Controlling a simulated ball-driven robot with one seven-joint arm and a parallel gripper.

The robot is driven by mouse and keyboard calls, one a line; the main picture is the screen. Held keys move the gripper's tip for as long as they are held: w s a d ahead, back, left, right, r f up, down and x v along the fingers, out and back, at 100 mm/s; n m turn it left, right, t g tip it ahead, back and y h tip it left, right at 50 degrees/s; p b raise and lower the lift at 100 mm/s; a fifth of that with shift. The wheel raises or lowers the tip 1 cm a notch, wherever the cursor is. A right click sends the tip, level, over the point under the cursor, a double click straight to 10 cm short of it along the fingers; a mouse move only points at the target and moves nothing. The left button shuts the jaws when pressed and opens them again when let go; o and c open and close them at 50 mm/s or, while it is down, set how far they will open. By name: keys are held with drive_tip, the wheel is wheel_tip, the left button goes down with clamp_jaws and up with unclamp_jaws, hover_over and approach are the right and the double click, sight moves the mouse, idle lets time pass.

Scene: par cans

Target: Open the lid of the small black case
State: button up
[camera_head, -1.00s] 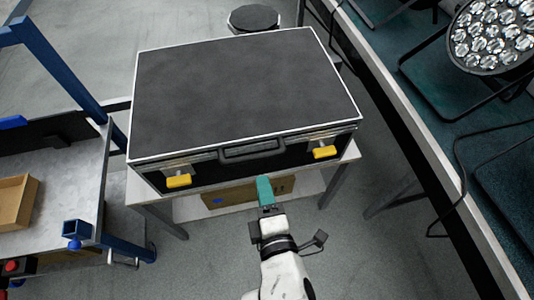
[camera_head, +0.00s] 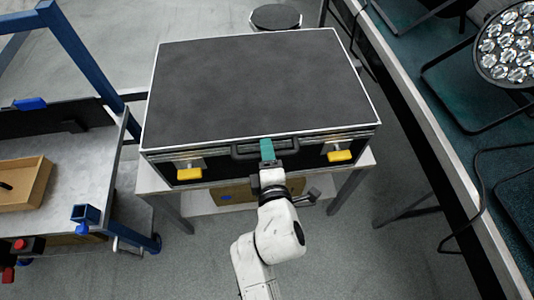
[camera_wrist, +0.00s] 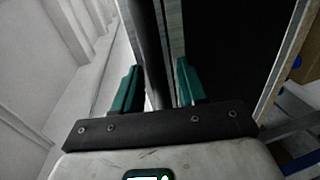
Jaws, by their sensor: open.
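The black case (camera_head: 255,85) with bright metal edges lies on a small table, its lid shut. Its front has a handle in the middle and two yellow latches, left (camera_head: 190,174) and right (camera_head: 340,156). My gripper (camera_head: 267,150) with teal fingers is at the middle of the case's front, by the handle. In the wrist view my gripper (camera_wrist: 157,85) is open, with the case's metal edge and a dark bar between or just beyond the fingers. I cannot tell whether the fingers touch the case.
The small table (camera_head: 150,180) carries the case and has a lower shelf with a cardboard box (camera_head: 235,192). A workbench with a blue frame (camera_head: 85,60) and a wooden tray (camera_head: 25,185) stands at the left. A long table (camera_head: 480,170) with a par can (camera_head: 515,50) runs along the right.

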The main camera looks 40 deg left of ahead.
clamp_jaws()
idle(0.3)
idle(0.3)
